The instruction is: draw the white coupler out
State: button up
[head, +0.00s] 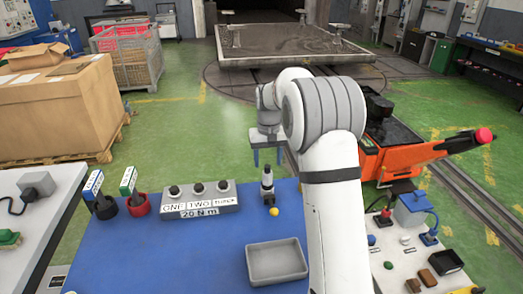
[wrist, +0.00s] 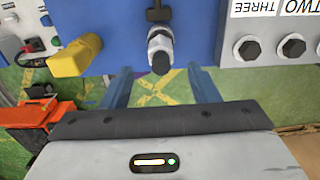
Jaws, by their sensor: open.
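The white coupler (head: 267,181) stands upright near the far edge of the blue table, with dark parts on it. In the wrist view the coupler (wrist: 160,44) shows a pale metallic body with a dark rounded end, in line with the gap between the fingers. My gripper (head: 268,160) is open, its two blue fingers pointing down above and behind the coupler in the head view. In the wrist view my gripper (wrist: 160,75) has its fingers apart, with nothing visibly clamped. Whether a finger touches the coupler I cannot tell.
A grey block with several dark knobs (head: 198,198) stands to the left. A grey tray (head: 277,262) lies nearer. A white panel with plugs (head: 402,245) is at right. An orange machine (head: 408,150) stands behind it.

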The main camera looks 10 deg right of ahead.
aim_at(267, 166)
notch_tip(267, 166, down, 7)
jog(key=shift+s+a+f, duration=0.1)
jog(key=shift+f, duration=0.1)
jog(key=shift+c, duration=0.2)
jog(key=c, duration=1.1)
jog(key=shift+r+p, duration=0.7)
jog(key=shift+r, duration=0.05)
dwell(0.5)
jog(key=shift+r+p, duration=1.95)
jog(key=shift+r, duration=1.05)
jog(key=shift+r+p, duration=1.6)
jog(key=shift+r, duration=0.9)
